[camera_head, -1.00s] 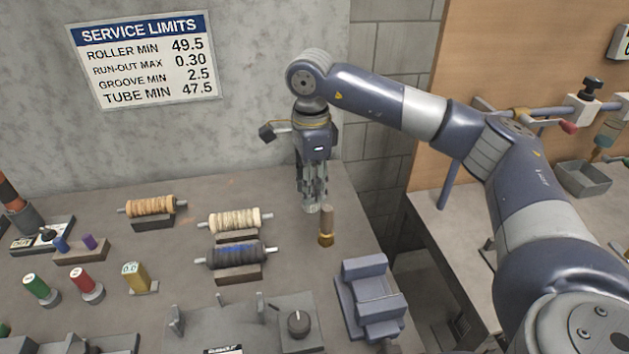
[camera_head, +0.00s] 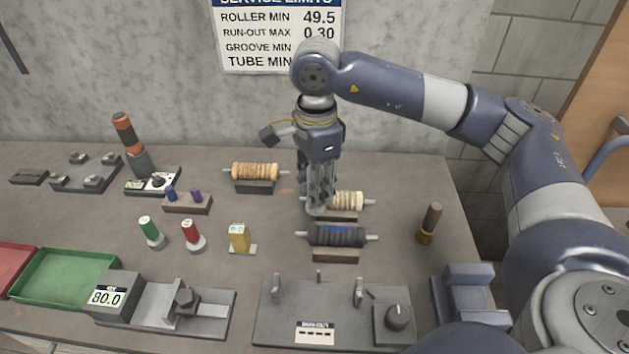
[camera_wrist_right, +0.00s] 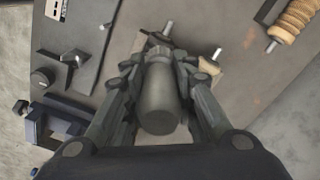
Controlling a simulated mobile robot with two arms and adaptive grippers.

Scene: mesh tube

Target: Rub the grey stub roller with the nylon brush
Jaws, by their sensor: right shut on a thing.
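My right gripper (camera_head: 318,205) points down, shut on a grey cylinder (camera_wrist_right: 160,100), which looks like the grey stub roller. Three bristly cylinders with spindles lie on small stands: a tan one (camera_head: 254,172), a cream one (camera_head: 347,201) and a dark one with a blue patch (camera_head: 336,236). No label shows which is the nylon brush. The gripper is at the cream one and hides its left part; I cannot tell if the held cylinder touches it. The dark one lies just in front. The left gripper is out of view.
A brown-handled tool (camera_head: 431,222) stands upright at the right. A grey fixture with a knob (camera_head: 398,317), green and red trays (camera_head: 65,277), and small coloured plugs (camera_head: 193,236) occupy the front and left. The wall with its sign (camera_head: 270,45) is behind.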

